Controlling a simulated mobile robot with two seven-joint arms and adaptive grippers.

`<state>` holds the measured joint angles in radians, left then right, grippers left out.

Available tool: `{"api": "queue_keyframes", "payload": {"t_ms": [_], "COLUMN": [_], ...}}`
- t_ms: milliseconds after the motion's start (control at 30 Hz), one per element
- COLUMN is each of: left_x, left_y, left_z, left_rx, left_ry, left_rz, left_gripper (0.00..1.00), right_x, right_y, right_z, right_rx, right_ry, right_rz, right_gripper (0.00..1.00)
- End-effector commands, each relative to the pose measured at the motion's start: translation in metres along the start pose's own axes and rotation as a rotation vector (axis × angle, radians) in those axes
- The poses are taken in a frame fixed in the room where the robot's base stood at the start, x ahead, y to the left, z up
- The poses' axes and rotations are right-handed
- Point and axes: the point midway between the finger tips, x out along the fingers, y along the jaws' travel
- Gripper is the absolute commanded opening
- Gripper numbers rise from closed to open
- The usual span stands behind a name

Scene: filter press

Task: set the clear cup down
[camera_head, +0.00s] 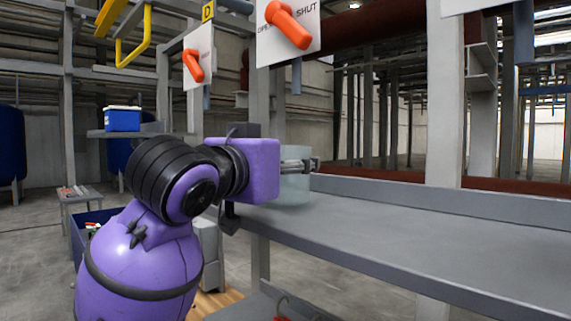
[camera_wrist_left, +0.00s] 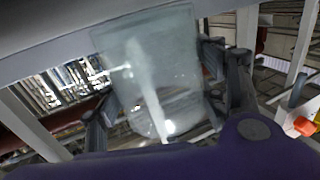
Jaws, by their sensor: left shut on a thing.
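The clear cup (camera_head: 294,186) is a pale, see-through cylinder at the left end of the grey shelf (camera_head: 420,238) in the head view. My left gripper (camera_head: 312,165) is shut on the cup, with its purple wrist hiding the cup's left part. In the left wrist view the cup (camera_wrist_left: 160,75) lies between the two dark fingers of the left gripper (camera_wrist_left: 165,95). The cup looks upright in the head view. Its base is at about the shelf's surface, but I cannot tell whether it touches. My right gripper is in neither view.
The shelf is bare to the right of the cup, with a raised back edge. Orange valve handles (camera_head: 288,24) (camera_head: 193,65) on white plates hang above. A blue and white box (camera_head: 122,119) stands on a ledge at the left, and a yellow bracket (camera_head: 132,45) is higher up.

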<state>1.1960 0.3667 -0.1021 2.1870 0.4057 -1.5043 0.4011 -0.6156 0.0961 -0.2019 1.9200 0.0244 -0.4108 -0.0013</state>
Motion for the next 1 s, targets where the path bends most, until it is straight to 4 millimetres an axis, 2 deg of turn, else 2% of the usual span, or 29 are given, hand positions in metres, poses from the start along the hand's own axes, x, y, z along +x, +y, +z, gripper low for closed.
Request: {"api": "queue_keyframes", "payload": {"t_ms": [400, 433, 567, 933, 1000], "left_x": [-0.001, -0.001, -0.0009, -0.001, -0.0063], "left_y": [0.0006, 0.0006, 0.0005, 0.0003, -0.0002], "left_z": [0.0052, 0.005, 0.0048, 0.0022, 0.002], "left_rx": [0.001, 0.001, 0.001, 0.001, 0.001], "left_ry": [0.003, 0.004, 0.003, 0.004, 0.004], "left_rz": [0.001, 0.001, 0.001, 0.0, -0.001], "left_gripper": [0.39, 0.68, 0.84, 0.84, 0.84], "right_x": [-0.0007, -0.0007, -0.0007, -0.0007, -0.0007], "right_y": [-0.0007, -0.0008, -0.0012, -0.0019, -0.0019], "right_z": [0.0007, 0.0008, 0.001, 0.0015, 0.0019], "right_rx": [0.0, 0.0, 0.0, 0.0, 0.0], "right_ry": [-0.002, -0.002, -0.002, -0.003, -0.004], "right_rz": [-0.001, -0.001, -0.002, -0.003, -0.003], "right_gripper": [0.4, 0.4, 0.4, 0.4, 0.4]}}
